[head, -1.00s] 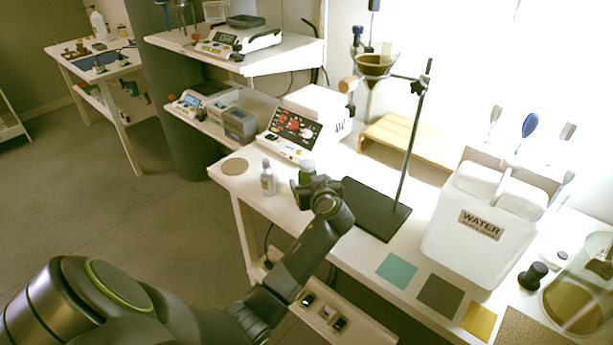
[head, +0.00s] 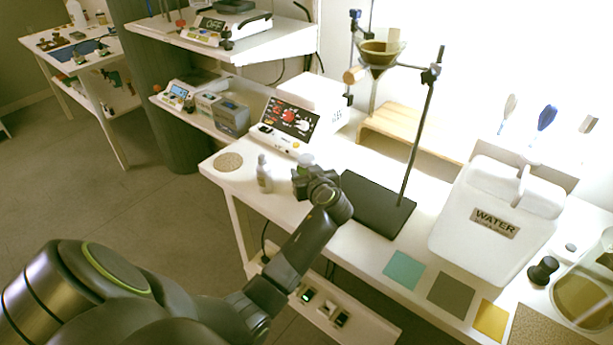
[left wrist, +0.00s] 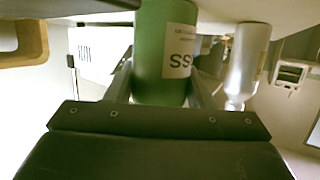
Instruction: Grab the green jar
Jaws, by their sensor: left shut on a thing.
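The green jar (left wrist: 165,45) with a white label stands between the fingers of my left gripper (left wrist: 163,88) in the left wrist view, which looks upside down. The gripper is shut on it. In the head view my left gripper (head: 302,180) is at the white table's left part and hides most of the jar; only its pale top (head: 305,160) shows. A white bottle (head: 264,174) stands just left of the jar, apart from it; it also shows in the left wrist view (left wrist: 246,60). My right gripper is not in view.
A round cork mat (head: 228,161) lies at the table's left corner. A black stand base (head: 375,207) is close right of the gripper. A device with a dark panel (head: 292,120) stands behind. Teal (head: 404,270), grey and yellow squares lie before the water canister (head: 490,225).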

